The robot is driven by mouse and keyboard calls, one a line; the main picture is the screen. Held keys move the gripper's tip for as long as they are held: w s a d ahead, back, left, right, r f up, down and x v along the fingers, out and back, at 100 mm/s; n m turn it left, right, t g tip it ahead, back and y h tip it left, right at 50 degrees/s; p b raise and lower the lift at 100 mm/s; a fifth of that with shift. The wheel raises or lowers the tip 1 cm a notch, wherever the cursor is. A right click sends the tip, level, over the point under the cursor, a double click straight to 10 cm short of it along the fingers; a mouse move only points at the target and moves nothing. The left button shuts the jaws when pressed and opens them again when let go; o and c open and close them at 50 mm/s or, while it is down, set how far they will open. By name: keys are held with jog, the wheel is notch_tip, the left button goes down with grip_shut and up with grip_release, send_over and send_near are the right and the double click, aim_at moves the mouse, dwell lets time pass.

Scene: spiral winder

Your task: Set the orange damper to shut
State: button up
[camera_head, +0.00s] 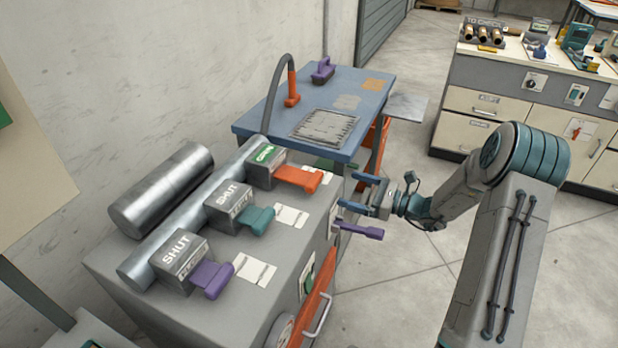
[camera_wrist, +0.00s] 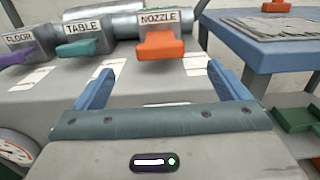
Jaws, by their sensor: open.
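The orange damper (camera_head: 297,178) is the farthest of three levers along the metal pipe on the grey cabinet. Its box has a green sign, seemingly reading OPEN. In the wrist view the orange damper (camera_wrist: 160,45) sits under a NOZZLE label, ahead of my gripper and roughly centred between the fingers. My gripper (camera_head: 362,194) is open and empty, to the right of the damper and apart from it. Both blue fingers of my gripper (camera_wrist: 165,88) show in the wrist view.
The teal damper (camera_head: 256,220) and purple damper (camera_head: 212,278) sit nearer on the cabinet, both signed SHUT. A purple handle (camera_head: 360,230) juts from the cabinet's right side, just below my gripper. A blue table (camera_head: 352,92) stands behind. Open floor lies to the right.

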aim_at(310, 177)
jog(key=p+x, duration=0.1)
jog(key=x, duration=1.2)
jog(key=shift+a, duration=0.25)
